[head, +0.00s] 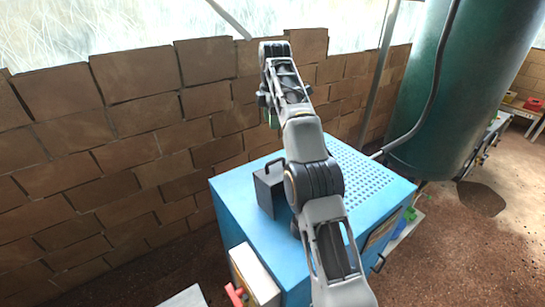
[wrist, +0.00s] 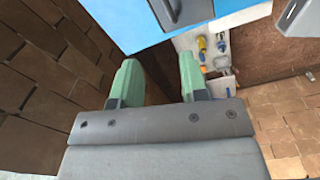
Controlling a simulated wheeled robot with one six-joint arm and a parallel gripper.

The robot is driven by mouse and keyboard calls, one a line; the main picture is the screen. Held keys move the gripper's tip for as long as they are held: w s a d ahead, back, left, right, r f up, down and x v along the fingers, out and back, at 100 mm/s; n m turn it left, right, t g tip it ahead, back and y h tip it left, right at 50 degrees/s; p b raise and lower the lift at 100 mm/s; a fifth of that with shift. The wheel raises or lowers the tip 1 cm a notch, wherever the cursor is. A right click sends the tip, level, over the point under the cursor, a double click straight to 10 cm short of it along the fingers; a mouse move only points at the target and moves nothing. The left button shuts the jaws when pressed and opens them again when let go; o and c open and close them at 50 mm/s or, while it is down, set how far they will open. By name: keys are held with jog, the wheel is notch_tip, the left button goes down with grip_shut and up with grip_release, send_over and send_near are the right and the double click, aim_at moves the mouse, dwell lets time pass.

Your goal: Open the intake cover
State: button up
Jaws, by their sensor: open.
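A blue box-shaped machine (head: 236,214) stands in the middle of the head view, with a perforated top at its right. A dark grey upright cover with a handle (head: 268,190) stands at its top left, partly behind my arm; it looks like the intake cover. In the wrist view the blue machine (wrist: 128,22) is at the top edge, with a grey panel and dark handle (wrist: 178,12) cut off by the frame. My gripper (wrist: 160,75) is open and empty, its green fingers apart from the machine. In the head view my arm mostly hides it.
A brick wall (head: 120,150) runs behind and left of the machine. A green tank (head: 440,90) with a pipe stands at right. A pale shelf (wrist: 205,60) holds small yellow and blue items. A white box with a red handle (head: 252,275) is at the machine's front left.

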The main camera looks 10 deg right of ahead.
jog(key=f+n+b, duration=0.1)
jog(key=f, duration=0.3)
jog(key=f+n+b, duration=0.1)
jog(key=f, duration=0.4)
jog(key=f+n+b, duration=0.1)
jog(key=f, duration=0.3)
jog(key=shift+s+f, duration=0.25)
jog(key=shift+f, duration=0.15)
jog(key=shift+c, duration=0.2)
jog(key=shift+r, duration=0.1)
grip_shut()
jog(key=shift+b, duration=0.3)
